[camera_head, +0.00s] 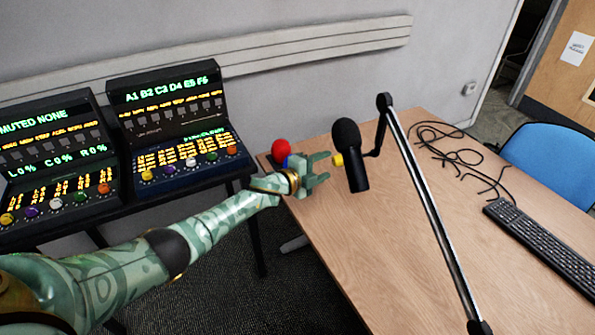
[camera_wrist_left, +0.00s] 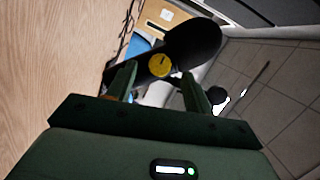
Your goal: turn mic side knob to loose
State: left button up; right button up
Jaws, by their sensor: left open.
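A black microphone (camera_head: 349,148) hangs upright from a boom arm (camera_head: 428,200) above the wooden table. A small yellow side knob (camera_head: 338,160) sticks out from its left side. In the left wrist view the yellow knob (camera_wrist_left: 159,65) faces the camera on the microphone body (camera_wrist_left: 192,45), with a dark mark on its face. My left gripper (camera_head: 325,170) is open just left of the knob. In the left wrist view its fingers (camera_wrist_left: 160,85) stand apart, with the knob between and beyond them. I cannot tell whether they touch it. My right gripper is not in view.
A red ball-shaped thing (camera_head: 281,149) stands on the table (camera_head: 400,250) behind my left gripper. Two consoles with lit screens (camera_head: 165,95) and coloured knobs stand at the left. Black cables (camera_head: 455,150) and a keyboard (camera_head: 545,248) lie at the right, near a blue chair (camera_head: 553,160).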

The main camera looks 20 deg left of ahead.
pick_arm(q)
jog(key=p+v, duration=0.2)
jog(key=v, duration=1)
jog(key=shift+s+p, duration=0.3)
jog(key=shift+p, duration=0.1)
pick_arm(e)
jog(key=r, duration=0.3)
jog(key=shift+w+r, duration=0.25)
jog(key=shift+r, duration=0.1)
pick_arm(q)
jog(key=shift+a, duration=0.1)
